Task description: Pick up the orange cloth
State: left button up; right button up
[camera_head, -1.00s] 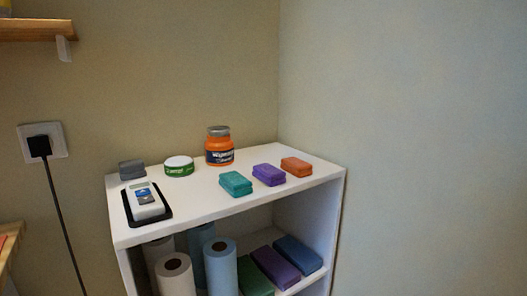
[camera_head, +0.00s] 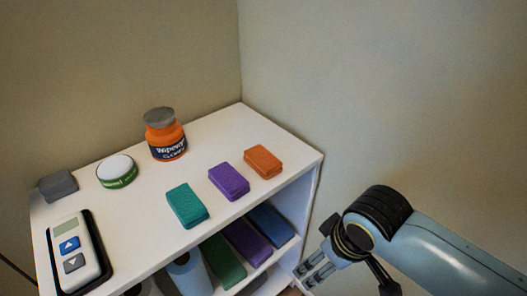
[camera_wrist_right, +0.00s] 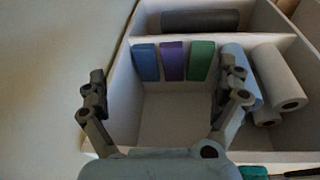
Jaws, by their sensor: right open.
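The orange cloth (camera_head: 262,161) lies folded on the white shelf top, near its right edge, with a purple cloth (camera_head: 229,181) and a teal cloth (camera_head: 187,205) in a row to its left. My right gripper (camera_head: 312,270) is to the right of the shelf unit, below and to the right of the orange cloth, apart from it. In the right wrist view my right gripper (camera_wrist_right: 160,92) is open and empty, facing the shelf's lower compartments. The orange cloth is not seen there. My left gripper is not in view.
On the white shelf top (camera_head: 215,130) stand an orange jar (camera_head: 165,135), a green-and-white tin (camera_head: 117,171), a grey folded cloth (camera_head: 58,186) and a device on a black tray (camera_head: 75,252). Folded cloths and paper rolls fill the lower shelf. A wall rises behind.

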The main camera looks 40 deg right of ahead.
jog(key=w+r+m+p, duration=0.2)
jog(key=w+r+m, duration=0.3)
jog(key=w, duration=0.3)
jog(key=m+g+p, duration=0.3)
jog(key=m, duration=0.9)
send_near(262, 156)
jog(key=shift+s+a, duration=0.35)
jog(key=shift+a, duration=0.05)
jog(key=shift+w+f, duration=0.1)
jog(key=shift+f, duration=0.15)
jog(key=f, duration=0.4)
jog(key=shift+d, duration=0.35)
jog(key=f, duration=0.3)
jog(key=d+f, duration=0.1)
jog(key=f, duration=0.1)
jog(key=shift+w+f, duration=0.15)
jog(key=shift+f, duration=0.25)
jog(key=c, duration=0.9)
